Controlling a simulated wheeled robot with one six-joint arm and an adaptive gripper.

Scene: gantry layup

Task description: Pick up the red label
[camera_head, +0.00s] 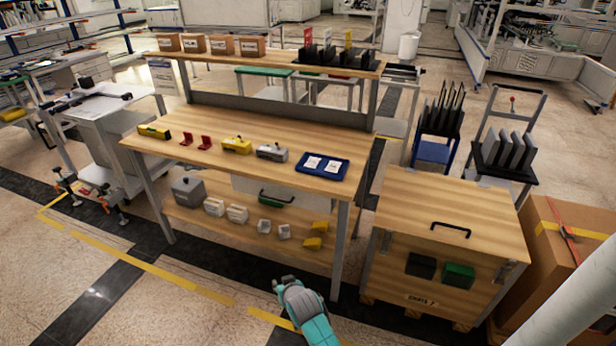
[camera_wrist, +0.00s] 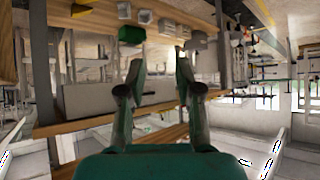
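A small red label (camera_head: 307,36) stands upright in a black rack (camera_head: 318,58) on the top shelf of the workbench, at the back right. A white and a yellow label stand in the same rack, to its right. The red label cannot be made out in the wrist view. My gripper (camera_wrist: 160,64) shows in the wrist view with its two fingers apart and nothing between them. In the head view my teal arm end is low in front of the bench, well below and apart from the red label.
The benchtop (camera_head: 255,170) holds two red pieces (camera_head: 196,141), yellow and grey tools and a blue tray (camera_head: 321,167). Several cardboard boxes (camera_head: 211,44) line the top shelf. A wooden crate (camera_head: 450,230) stands right of the bench. Floor shows in front.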

